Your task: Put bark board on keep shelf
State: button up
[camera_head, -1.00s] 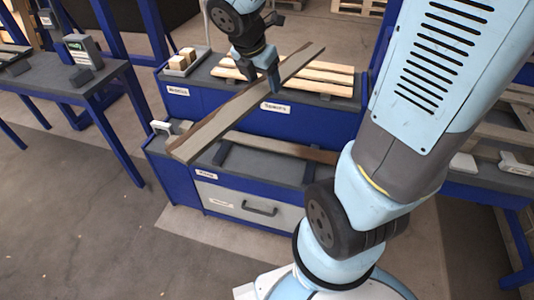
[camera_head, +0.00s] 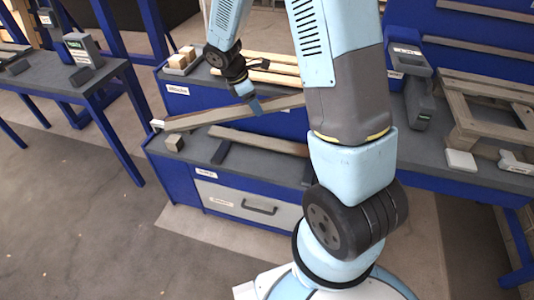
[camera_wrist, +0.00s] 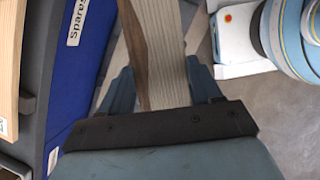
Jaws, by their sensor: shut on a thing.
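My gripper (camera_head: 255,106) is shut on the bark board (camera_head: 205,117), a long pale plank with a brown edge. In the head view it is held slantwise above the lower ledge of the blue cabinet, its right end hidden behind my arm. In the wrist view, the fingers of my gripper (camera_wrist: 165,92) sit on either side of the board (camera_wrist: 165,40), which runs away from the gripper. The lower ledge (camera_head: 240,172) has a small label that I cannot read, so I cannot tell if it is the keep shelf. The board appears apart from the ledge.
Pale boards (camera_head: 270,75) and a tray of blocks (camera_head: 182,60) occupy the upper shelf. A "Spares" label (camera_wrist: 77,22) shows in the wrist view.

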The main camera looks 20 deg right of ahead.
jog(key=shift+w+d+f+m+g+y, duration=0.15)
jog(key=shift+w+d+f+m+g, duration=0.7)
jog(key=shift+f, duration=4.2)
jog(key=shift+w+d+f+m+y, duration=0.15)
jog(key=shift+f+m, duration=1.25)
jog(key=shift+f, duration=3.6)
jog(key=shift+w+d+f+m+g+y, duration=0.1)
jog(key=shift+w+d+f+m+g, duration=0.75)
jog(key=shift+f, duration=4.2)
jog(key=shift+s+a+m+t, duration=0.25)
jog(key=shift+a+m+t, duration=0.05)
jog(key=shift+a+t, duration=0.1)
jog(key=o, duration=1.2)
jog(key=shift+o, duration=0.2)
